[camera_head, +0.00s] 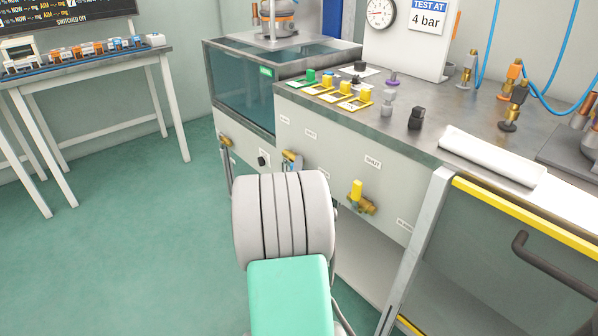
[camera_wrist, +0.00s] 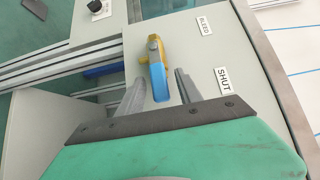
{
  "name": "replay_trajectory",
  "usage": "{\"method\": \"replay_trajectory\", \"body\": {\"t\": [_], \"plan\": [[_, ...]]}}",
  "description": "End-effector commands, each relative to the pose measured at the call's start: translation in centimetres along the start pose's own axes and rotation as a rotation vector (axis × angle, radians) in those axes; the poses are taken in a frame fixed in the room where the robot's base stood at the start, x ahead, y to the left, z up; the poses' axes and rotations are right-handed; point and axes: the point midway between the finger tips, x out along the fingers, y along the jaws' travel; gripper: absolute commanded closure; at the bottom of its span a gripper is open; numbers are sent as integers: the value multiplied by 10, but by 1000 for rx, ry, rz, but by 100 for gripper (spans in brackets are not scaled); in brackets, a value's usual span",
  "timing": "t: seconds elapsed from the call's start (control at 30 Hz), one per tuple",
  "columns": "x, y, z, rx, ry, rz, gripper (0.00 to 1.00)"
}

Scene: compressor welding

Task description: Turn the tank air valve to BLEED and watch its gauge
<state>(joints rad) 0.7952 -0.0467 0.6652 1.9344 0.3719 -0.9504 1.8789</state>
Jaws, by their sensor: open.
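The valve with a brass-yellow body and a blue lever (camera_wrist: 158,82) is on the pale panel in the wrist view. Its lever points down the picture, towards my gripper. A BLEED label (camera_wrist: 205,25) and a SHUT label (camera_wrist: 223,80) are to its right; the lever's end is level with SHUT. My gripper (camera_wrist: 161,77) is open, with one finger on each side of the lever; contact cannot be told. In the head view the blue-levered valve (camera_head: 291,160) shows just above my arm, which hides my gripper. A round gauge (camera_head: 381,12) is at the top, beside a 4 bar sign.
A yellow-handled valve (camera_head: 357,192) is to the right on the same panel. A glass-sided tank (camera_head: 240,90) is at the left. The bench top (camera_head: 440,125) holds several fittings and a white roll (camera_head: 492,156). Green floor at the left is clear.

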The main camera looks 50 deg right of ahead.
Motion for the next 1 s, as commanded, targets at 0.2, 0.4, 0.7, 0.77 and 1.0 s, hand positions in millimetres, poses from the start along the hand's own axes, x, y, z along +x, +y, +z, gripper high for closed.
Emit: {"method": "replay_trajectory", "body": {"t": [0.2,0.4,0.7,0.77,1.0], "plan": [[5,0,0,-1,-1,1,58],[4,0,0,-1,-1,1,69],[4,0,0,-1,-1,1,93],[4,0,0,-1,-1,1,98],[4,0,1,-1,-1,1,100]]}}
